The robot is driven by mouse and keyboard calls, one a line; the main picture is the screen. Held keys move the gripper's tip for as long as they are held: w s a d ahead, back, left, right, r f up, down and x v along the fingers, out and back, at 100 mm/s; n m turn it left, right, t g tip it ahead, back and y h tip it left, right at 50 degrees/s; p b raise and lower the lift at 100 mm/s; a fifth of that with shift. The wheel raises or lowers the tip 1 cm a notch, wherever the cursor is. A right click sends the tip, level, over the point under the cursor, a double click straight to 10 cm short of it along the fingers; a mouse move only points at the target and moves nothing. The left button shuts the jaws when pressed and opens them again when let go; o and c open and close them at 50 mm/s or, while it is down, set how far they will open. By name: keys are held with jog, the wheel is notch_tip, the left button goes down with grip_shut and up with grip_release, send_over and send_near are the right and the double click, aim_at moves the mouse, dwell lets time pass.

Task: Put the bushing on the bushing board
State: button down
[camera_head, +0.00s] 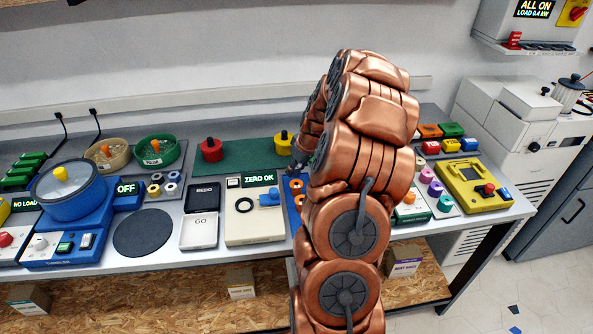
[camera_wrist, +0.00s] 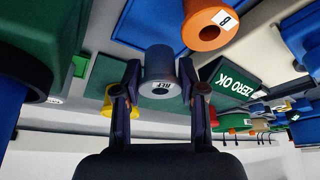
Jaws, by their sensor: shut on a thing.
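My gripper (camera_wrist: 160,66) is shut on a grey-blue cylindrical bushing (camera_wrist: 160,62). Its end face has a dark hole and a white label that seems to read "REF". One dark finger is on each side of it. A blue board (camera_wrist: 152,18) lies behind the bushing in the wrist view; I cannot tell whether they touch. An orange bushing (camera_wrist: 208,24) with a numbered label stands close by. In the head view the blue board (camera_head: 290,196) with orange bushings (camera_head: 296,185) is mostly hidden behind my arm. The held bushing is hidden there too.
The "ZERO OK" device (camera_head: 255,212) stands left of the board. A green mat (camera_head: 240,156) bears red (camera_head: 211,150) and yellow (camera_head: 283,143) knobbed pieces behind. A tray of coloured rings (camera_head: 436,190) and a yellow device (camera_head: 474,186) stand to the right.

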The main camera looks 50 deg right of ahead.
jog(key=shift+f+p, duration=0.3)
jog(key=shift+f, duration=0.85)
jog(key=shift+f, duration=0.2)
jog(key=c, duration=0.7)
grip_release()
jog(key=shift+o, duration=0.2)
jog(key=shift+r, duration=0.1)
jog(key=shift+r, duration=0.2)
jog(key=b+v, duration=0.3)
jog(key=v, duration=0.8)
jog(key=shift+s+r+b, duration=0.25)
jog(key=shift+r+b, duration=0.05)
jog(key=shift+r, duration=0.05)
